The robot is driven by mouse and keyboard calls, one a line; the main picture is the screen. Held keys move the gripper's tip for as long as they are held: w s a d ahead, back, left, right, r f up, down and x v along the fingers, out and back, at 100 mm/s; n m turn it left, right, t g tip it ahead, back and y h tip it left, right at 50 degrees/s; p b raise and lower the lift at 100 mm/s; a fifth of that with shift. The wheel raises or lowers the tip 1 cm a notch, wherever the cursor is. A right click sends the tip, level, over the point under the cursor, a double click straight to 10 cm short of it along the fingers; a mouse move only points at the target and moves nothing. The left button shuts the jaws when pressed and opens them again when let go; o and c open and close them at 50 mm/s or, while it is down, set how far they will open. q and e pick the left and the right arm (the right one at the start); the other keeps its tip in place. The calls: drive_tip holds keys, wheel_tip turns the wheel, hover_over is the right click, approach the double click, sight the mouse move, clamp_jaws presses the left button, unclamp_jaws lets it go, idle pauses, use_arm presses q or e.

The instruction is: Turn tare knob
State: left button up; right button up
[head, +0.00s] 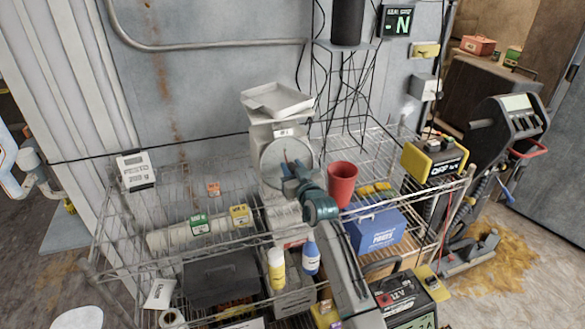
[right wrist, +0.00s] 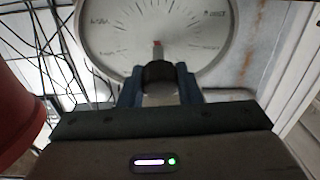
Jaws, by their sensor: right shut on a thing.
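A pale scale (head: 262,135) with a tray on top (head: 276,100) stands on the wire shelf. Its round white dial (head: 273,150) faces me and also shows in the right wrist view (right wrist: 125,35). The dark tare knob (right wrist: 158,72) sits at the dial's lower edge in the wrist view, below a small red mark. My right gripper (head: 290,172) reaches up to the dial. In the wrist view its blue fingers (right wrist: 158,88) stand on both sides of the knob and are shut on it. The knob is hidden behind the gripper in the head view. My left gripper is not visible.
A red cup (head: 342,184) stands close to the right of my right gripper. A blue box (head: 376,230) and a yellow-black device (head: 433,160) are farther right. Dark cables hang behind the scale.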

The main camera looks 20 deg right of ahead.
drive_tip(key=shift+r+m+h+p, duration=0.1)
drive_tip(key=shift+m+h+p, duration=0.2)
drive_tip(key=shift+m+p, duration=0.6)
drive_tip(key=shift+m, duration=0.3)
drive_tip(key=shift+m+h, duration=0.5)
drive_tip(key=m+b, duration=0.2)
drive_tip(key=m+h+b, duration=0.1)
drive_tip(key=m+b, duration=0.1)
drive_tip(key=b, duration=0.1)
drive_tip(key=f+m+h+b, duration=0.1)
drive_tip(key=m+b, duration=0.1)
drive_tip(key=b, duration=0.1)
drive_tip(key=shift+g, duration=0.3)
drive_tip(key=shift+r+m+g+h+b, duration=0.25)
drive_tip(key=shift+m+h+b, duration=0.35)
drive_tip(key=shift+m+b, duration=0.8)
drive_tip(key=shift+m, duration=0.1)
drive_tip(key=shift+d, duration=0.1)
